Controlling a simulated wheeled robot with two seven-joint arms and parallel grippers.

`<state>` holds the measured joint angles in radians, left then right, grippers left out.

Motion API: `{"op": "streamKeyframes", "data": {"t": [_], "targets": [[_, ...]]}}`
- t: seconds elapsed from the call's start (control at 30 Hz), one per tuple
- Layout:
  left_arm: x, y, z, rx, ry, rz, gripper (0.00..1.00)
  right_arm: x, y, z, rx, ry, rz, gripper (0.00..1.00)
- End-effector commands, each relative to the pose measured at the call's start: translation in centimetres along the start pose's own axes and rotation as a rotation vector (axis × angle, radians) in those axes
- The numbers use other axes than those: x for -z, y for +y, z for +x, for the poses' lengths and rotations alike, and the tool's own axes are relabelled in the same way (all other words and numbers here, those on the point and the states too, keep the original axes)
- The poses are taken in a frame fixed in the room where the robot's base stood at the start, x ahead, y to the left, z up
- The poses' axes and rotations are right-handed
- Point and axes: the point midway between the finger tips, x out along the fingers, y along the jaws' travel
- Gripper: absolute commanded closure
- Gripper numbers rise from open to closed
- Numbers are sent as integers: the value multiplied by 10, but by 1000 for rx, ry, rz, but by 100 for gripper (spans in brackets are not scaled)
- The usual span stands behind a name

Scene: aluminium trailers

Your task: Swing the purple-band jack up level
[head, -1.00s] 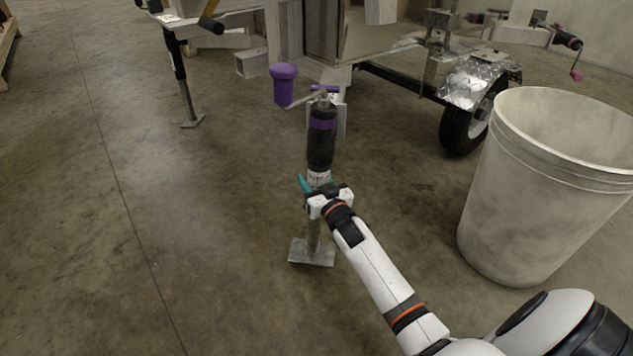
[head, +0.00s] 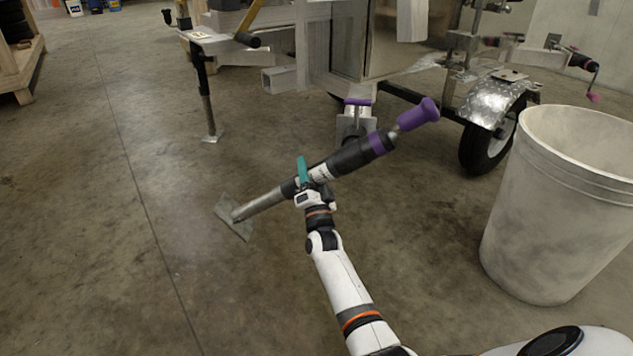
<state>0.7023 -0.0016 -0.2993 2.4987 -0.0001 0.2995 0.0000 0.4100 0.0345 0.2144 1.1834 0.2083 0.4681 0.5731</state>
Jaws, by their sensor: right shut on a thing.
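The purple-band jack (head: 343,160) is in the middle of the head view, a black tube with a purple band and a purple crank knob (head: 418,114) at its upper right end. It is tilted, not level: its foot plate (head: 234,218) points down to the lower left. My right gripper (head: 309,186) is shut on the jack around the lower part of its black tube. A bracket with a purple top (head: 357,104) is just behind the jack, on the trailer. My left gripper is not in view.
A large grey bin (head: 555,215) stands at the right. A trailer wheel (head: 487,140) under a diamond-plate fender (head: 497,101) is behind it. Another jack leg (head: 206,100) stands on the floor at the upper left. The floor at left is clear.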

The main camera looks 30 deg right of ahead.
Motion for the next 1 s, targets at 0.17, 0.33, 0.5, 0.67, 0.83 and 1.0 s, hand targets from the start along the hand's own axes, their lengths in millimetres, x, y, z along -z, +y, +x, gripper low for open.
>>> {"op": "streamKeyframes", "data": {"t": [0.17, 0.33, 0.5, 0.67, 0.83, 1.0], "targets": [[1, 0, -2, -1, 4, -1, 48, -2, 25, 14, -11, -95, 159, 90], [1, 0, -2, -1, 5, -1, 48, -9, 39, 23, -10, -177, 283, 89], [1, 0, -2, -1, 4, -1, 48, -17, 51, 31, -11, -248, 387, 89], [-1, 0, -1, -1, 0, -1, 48, -23, 58, 36, -12, -296, 459, 89], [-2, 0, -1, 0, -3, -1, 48, -28, 63, 39, -13, -329, 508, 89], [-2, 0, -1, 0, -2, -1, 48, -30, 64, 41, -13, -344, 527, 90]]}}
